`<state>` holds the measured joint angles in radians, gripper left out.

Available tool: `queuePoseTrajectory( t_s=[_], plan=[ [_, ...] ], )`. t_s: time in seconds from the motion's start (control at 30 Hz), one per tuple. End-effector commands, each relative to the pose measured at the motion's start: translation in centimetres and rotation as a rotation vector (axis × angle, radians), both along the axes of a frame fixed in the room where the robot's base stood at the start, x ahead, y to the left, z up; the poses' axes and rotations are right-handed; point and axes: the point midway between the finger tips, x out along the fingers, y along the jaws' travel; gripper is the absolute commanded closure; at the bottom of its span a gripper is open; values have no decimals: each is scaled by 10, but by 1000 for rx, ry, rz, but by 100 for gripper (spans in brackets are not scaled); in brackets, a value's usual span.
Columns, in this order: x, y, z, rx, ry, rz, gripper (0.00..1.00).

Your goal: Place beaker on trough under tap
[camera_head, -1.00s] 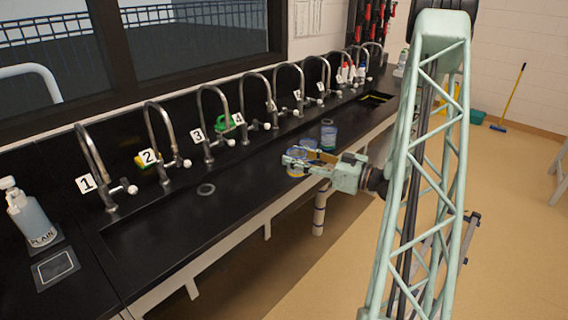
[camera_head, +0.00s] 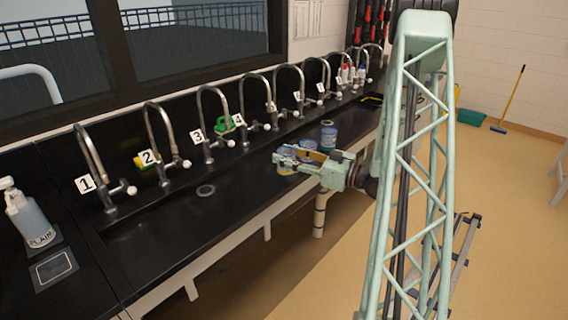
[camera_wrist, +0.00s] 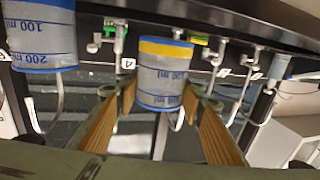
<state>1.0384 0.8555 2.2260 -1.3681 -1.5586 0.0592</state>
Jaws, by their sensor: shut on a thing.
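My gripper (camera_head: 285,160) is over the front part of the dark bench, its fingers shut on a clear beaker with a yellow band (camera_wrist: 165,75). In the wrist view the beaker sits between the tan finger pads. In the head view the held beaker (camera_head: 284,168) is partly hidden by the fingers. Another blue-marked beaker (camera_head: 328,138) stands behind the gripper. A beaker with 100 and 200 ml marks (camera_wrist: 40,35) shows at upper left in the wrist view. The black trough (camera_head: 150,225) runs under a row of curved taps, including tap 1 (camera_head: 97,170) and tap 2 (camera_head: 160,140).
A round drain (camera_head: 205,191) lies in the clear left part of the trough. A yellow item (camera_head: 141,162) is behind tap 2, and a green item (camera_head: 222,124) is near tap 4. A bottle labelled PLAIN (camera_head: 32,218) stands at far left beside a dark square pad (camera_head: 54,268).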

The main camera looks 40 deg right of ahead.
Motion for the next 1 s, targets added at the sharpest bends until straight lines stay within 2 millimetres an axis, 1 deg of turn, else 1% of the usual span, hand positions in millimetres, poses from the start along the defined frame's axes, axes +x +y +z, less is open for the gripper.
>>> queuePoseTrajectory(
  t_s=[0.07,0.1,0.2,0.3,0.7,0.93,0.97,1.0],
  plan=[
    [7,3,-3,1,0,2,72],
    [5,2,-10,2,1,1,72],
    [5,2,-23,2,1,1,72],
    [5,2,-30,1,0,1,72],
    [5,2,-32,0,0,1,72],
    [5,2,-36,0,0,1,72],
    [5,2,-36,-1,0,1,63],
    [5,2,-36,-1,0,1,59]
  ],
)
